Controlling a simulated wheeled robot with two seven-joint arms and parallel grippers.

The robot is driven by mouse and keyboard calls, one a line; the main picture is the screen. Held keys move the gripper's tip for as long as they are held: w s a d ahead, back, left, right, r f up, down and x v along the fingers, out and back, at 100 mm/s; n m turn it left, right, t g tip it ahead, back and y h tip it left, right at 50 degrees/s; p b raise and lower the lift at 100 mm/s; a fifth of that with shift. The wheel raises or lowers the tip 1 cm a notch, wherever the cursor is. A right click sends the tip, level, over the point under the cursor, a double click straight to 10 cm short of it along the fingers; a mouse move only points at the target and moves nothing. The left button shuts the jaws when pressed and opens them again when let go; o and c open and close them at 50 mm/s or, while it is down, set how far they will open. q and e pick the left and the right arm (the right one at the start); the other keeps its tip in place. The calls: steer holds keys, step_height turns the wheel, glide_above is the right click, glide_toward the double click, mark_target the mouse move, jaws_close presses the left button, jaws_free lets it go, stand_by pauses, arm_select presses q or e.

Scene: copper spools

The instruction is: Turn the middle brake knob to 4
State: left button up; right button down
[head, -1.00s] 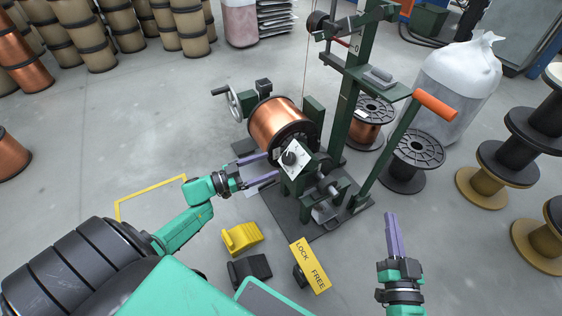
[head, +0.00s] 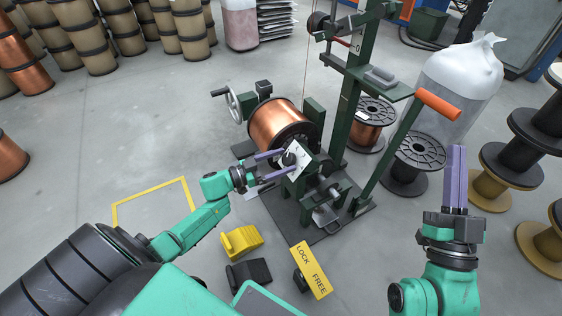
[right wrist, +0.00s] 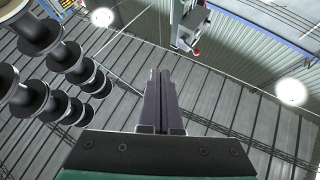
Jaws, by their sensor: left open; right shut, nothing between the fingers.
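A black brake knob (head: 289,158) sits on a tilted white dial plate (head: 300,150) on the front of the green winding stand (head: 312,195). The dial marks are too small to read, so I cannot tell its setting. My left gripper (head: 287,161) is open, with its purple fingers on either side of the knob; I cannot tell whether they touch it. My right gripper (head: 456,148) is shut and empty, raised at the right, away from the stand. It also shows in the right wrist view (right wrist: 165,75), pointing away from the stand.
A copper spool (head: 278,124) is mounted behind the dial. An orange-handled lever (head: 437,104) rises between the stand and my right gripper. A yellow LOCK/FREE plate (head: 311,270), a yellow wedge (head: 241,242) and a black wedge (head: 249,272) are in front. Black spools (head: 419,150) stand right.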

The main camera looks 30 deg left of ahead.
arm_select(q)
steer(key=shift+c, duration=0.3)
jaws_close()
